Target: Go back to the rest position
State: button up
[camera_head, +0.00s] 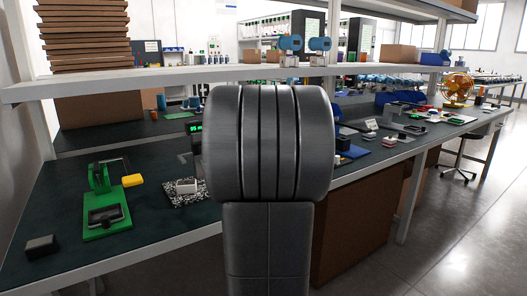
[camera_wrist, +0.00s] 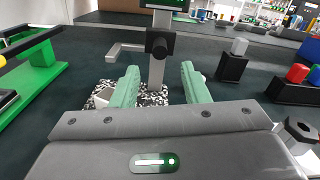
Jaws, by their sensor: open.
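My gripper (camera_wrist: 160,88) shows in the wrist view with its two green fingers spread apart and nothing between them. In the head view my own dark arm fills the middle and hides part of the bench; my gripper is not visible there.
A shelf (camera_head: 130,85) runs above.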

jog(key=x, duration=0.8)
jog(key=shift+a, duration=0.1)
jog(key=shift+f+b, duration=0.5)
jog(key=shift+b, duration=0.1)
jog(key=shift+f, duration=0.25)
jog(key=shift+r, duration=0.15)
